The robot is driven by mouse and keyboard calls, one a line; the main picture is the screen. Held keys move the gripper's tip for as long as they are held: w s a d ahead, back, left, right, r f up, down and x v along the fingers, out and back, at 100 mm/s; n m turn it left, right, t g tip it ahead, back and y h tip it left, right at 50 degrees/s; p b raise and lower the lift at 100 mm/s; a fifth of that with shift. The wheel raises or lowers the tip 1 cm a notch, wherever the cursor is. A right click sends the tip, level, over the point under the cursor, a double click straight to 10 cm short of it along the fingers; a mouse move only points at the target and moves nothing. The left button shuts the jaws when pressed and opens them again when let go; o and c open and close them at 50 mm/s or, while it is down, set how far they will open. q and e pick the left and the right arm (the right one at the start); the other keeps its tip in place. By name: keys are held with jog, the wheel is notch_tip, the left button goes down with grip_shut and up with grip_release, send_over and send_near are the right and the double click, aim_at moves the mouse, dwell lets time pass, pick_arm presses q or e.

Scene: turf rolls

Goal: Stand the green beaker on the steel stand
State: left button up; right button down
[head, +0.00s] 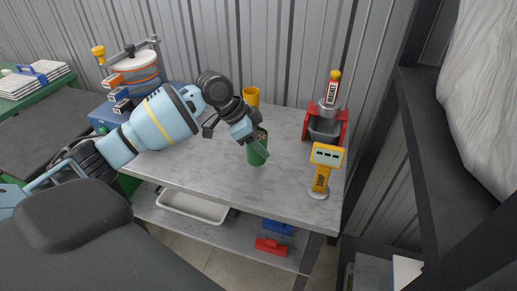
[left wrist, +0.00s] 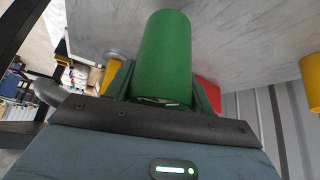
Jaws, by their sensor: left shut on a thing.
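The green beaker (head: 257,152) is near the middle of the grey worktop in the head view. It also shows in the left wrist view as a plain green cylinder (left wrist: 164,52). My left gripper (head: 262,146) is shut on it, with one finger on each side of its wall. The beaker looks roughly upright; whether its base touches the worktop I cannot tell. No bare stand is plain to see. My right gripper is not in view.
The worktop (head: 205,170) is clear to the left and front of the beaker. A yellow cup (head: 251,95) stands behind it. The red holder (head: 342,122) is at the back right. A dark shelf rack (head: 425,130) stands on the right.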

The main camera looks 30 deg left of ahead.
pick_arm(q)
jog(key=shift+w+a, duration=0.2)
jog(key=shift+a, duration=0.2)
jog(key=shift+f, duration=1.75)
jog(key=shift+f, duration=0.15)
jog(key=o, duration=1.1)
jog(key=v, duration=1.2)
